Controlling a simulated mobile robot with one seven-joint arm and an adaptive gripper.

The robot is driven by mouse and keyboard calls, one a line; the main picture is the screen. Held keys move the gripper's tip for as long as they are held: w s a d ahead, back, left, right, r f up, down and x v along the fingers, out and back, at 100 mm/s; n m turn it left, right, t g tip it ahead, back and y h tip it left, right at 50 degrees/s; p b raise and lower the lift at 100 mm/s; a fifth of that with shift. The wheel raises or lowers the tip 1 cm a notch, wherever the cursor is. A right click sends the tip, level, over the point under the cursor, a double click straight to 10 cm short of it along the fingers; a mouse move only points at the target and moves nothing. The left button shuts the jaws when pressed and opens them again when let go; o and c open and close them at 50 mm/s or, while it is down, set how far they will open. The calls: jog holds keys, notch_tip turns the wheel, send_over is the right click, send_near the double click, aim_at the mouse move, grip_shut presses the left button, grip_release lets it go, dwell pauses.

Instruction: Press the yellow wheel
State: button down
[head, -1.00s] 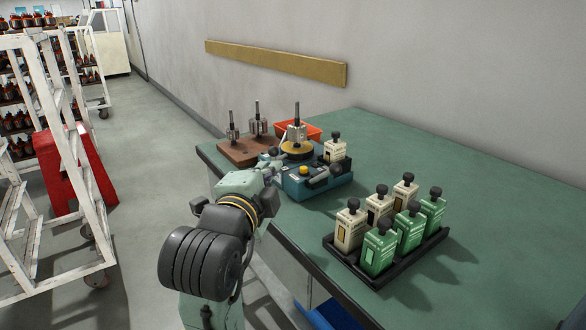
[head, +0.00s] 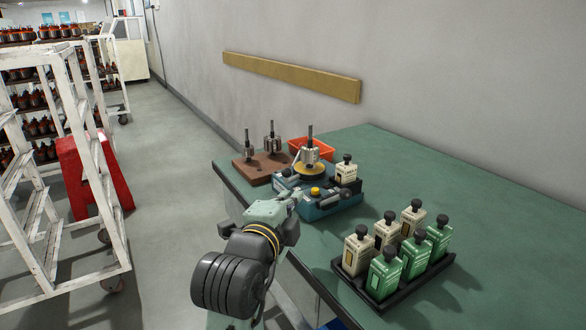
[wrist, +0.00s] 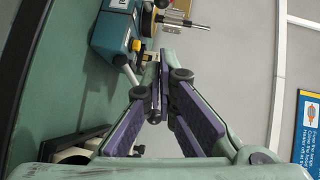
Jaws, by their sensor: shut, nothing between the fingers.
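The yellow wheel (head: 308,169) is a flat disc on top of the blue winding machine (head: 332,205), under an upright metal armature (head: 310,153). A separate small yellow button (head: 315,191) sits on the machine's front. My gripper (head: 297,195) is in front of the machine at its left, lower than the wheel and apart from it. In the wrist view the gripper's fingers (wrist: 158,72) are together and empty. The wheel's edge (wrist: 147,20) shows beyond them at the top, with the yellow button (wrist: 136,45) left of the fingertips.
A brown block (head: 258,168) with upright armatures and an orange tray (head: 297,146) stand behind the machine. A cream bottle (head: 346,170) is on the machine. A black tray (head: 402,291) of cream and green bottles stands at the right. The green bench (head: 480,210) is otherwise largely clear.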

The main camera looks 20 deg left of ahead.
aim_at(283, 175)
jog(key=w+a+p, duration=0.1)
jog(key=w+p, duration=0.1)
jog(key=w, duration=0.1)
jog(key=w+a+f+p, duration=0.1)
jog(key=w+p, duration=0.1)
jog(key=w, duration=0.2)
jog(key=w+a+f+p, duration=0.1)
jog(key=w+p, duration=0.1)
jog(key=w, duration=0.2)
jog(key=shift+a, duration=0.1)
jog(key=shift+w+a+m+h+b, duration=0.1)
jog(key=shift+a+m+h+b, duration=1.1)
jog(key=shift+b, duration=0.45)
jog(key=a+h+b, duration=0.1)
jog(key=b, duration=0.1)
jog(key=m+h+b, duration=0.1)
jog(key=shift+w+a+f+m+g+h+b, duration=0.2)
jog(key=shift+w+a+m+g+h+b, duration=0.1)
jog(key=shift+a+h+b, duration=0.1)
jog(key=shift+w+a+m+g+h+b, duration=0.4)
jog(key=shift+a+m+h+b, duration=0.3)
jog(key=shift+h+b, duration=0.3)
jog(key=shift+w+a+r+b, duration=0.1)
jog(key=shift+w+a+b, duration=0.1)
jog(key=shift+a+b, duration=0.25)
jog(key=shift+r, duration=0.1)
